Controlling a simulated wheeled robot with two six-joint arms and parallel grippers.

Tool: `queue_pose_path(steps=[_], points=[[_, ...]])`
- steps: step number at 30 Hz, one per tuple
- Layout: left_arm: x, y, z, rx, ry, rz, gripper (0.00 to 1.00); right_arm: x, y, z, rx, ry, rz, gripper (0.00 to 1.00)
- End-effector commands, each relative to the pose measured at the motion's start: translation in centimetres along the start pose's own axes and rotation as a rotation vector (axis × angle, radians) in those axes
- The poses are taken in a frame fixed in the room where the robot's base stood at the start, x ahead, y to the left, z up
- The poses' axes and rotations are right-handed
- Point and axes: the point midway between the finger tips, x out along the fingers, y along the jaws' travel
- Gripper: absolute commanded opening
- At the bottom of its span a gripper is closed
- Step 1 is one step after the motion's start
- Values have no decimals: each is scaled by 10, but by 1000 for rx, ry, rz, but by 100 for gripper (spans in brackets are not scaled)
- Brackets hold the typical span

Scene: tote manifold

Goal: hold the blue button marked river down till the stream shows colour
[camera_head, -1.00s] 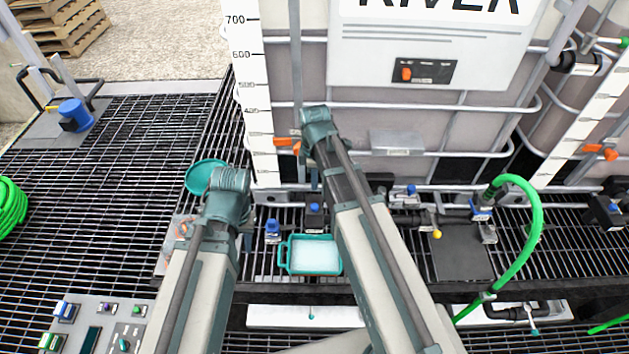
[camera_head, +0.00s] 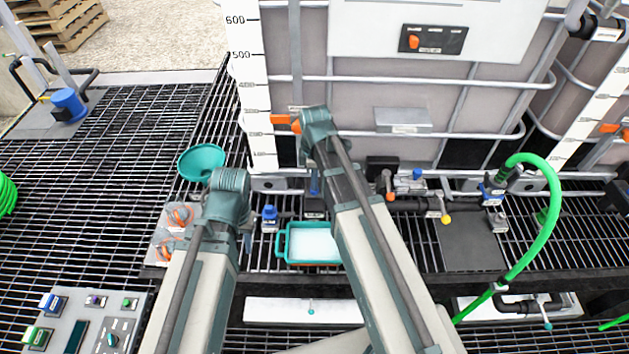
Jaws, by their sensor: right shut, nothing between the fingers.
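A black box (camera_head: 315,208) with blue on top stands on the grating in front of the tank; its label is too small to read. My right gripper (camera_head: 314,184) points down above it, shut and empty, partly hidden by its wrist. I cannot tell whether it touches the blue top. Another blue-topped fitting (camera_head: 270,213) stands to the left. My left gripper (camera_head: 247,238) hangs mostly hidden behind its wrist, and its jaws cannot be made out. A teal tray (camera_head: 283,244) with pale contents sits in front of the black box. No coloured stream is visible.
The tank (camera_head: 290,50) with its level scale (camera_head: 247,90) rises behind. A teal funnel (camera_head: 201,161), a green hose (camera_head: 553,205) and a control panel (camera_head: 80,325) with several buttons lie around. Open grating (camera_head: 110,190) extends left.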

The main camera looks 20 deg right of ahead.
Motion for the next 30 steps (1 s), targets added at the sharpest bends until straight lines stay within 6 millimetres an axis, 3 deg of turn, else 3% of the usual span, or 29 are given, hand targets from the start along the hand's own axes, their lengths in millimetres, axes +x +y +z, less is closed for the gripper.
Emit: queue_pose_path(steps=[12, 30], points=[[25, 2, -1, 5, 0, -1, 35, 25, 0, 0, 0, 0, -1, 0], [25, 2, -2, 5, 0, -1, 35, 25, -4, 0, -1, 1, -6, 0]])
